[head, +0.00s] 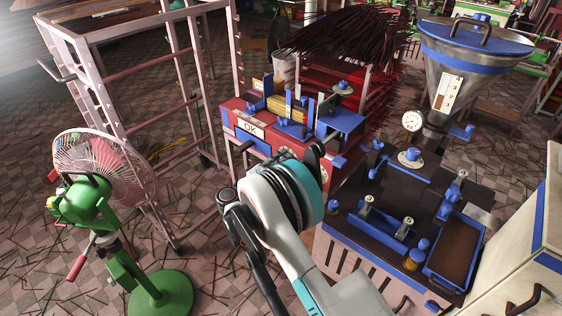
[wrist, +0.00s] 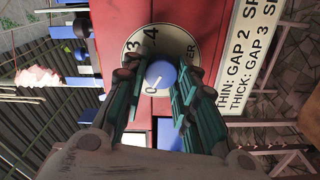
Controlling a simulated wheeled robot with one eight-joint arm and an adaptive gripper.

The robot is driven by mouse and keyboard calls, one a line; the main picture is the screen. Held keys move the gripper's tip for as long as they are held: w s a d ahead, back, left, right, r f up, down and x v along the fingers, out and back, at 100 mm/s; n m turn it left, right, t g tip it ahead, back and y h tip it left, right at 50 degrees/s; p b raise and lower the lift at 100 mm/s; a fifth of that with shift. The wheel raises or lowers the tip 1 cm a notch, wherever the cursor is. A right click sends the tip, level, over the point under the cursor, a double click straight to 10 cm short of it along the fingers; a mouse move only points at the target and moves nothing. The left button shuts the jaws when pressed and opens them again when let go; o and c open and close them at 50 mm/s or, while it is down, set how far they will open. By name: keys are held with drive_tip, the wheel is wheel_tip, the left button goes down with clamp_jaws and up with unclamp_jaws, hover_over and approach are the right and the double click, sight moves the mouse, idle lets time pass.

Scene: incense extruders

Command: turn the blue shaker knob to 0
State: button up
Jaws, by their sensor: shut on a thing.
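The blue shaker knob (wrist: 162,75) sits at the middle of a round white dial (wrist: 133,57) on a red machine face. The digits 3 and 4 show on the dial's upper left, with the letters ER at the right. A white mark on the knob points down-left, close to what looks like the 0. My gripper (wrist: 160,80) is shut on the knob, with one teal finger on each side. The fingers hide the dial's lower left and lower right. In the head view my arm hides the knob; the red machine (head: 238,106) stands just beyond it.
A label plate (wrist: 250,52) about thin and thick gaps lies right of the dial. In the head view, a dark-topped machine with a steel hopper (head: 440,75) stands at the right. A green fan (head: 85,205) and a pink rack (head: 110,75) stand at the left.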

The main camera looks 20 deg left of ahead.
drive_tip(key=shift+a+n, duration=0.1)
drive_tip(key=shift+n, duration=0.9)
drive_tip(key=o, duration=1)
drive_tip(key=shift+o, duration=0.2)
drive_tip(key=shift+f, duration=0.1)
drive_tip(key=v, duration=1.2)
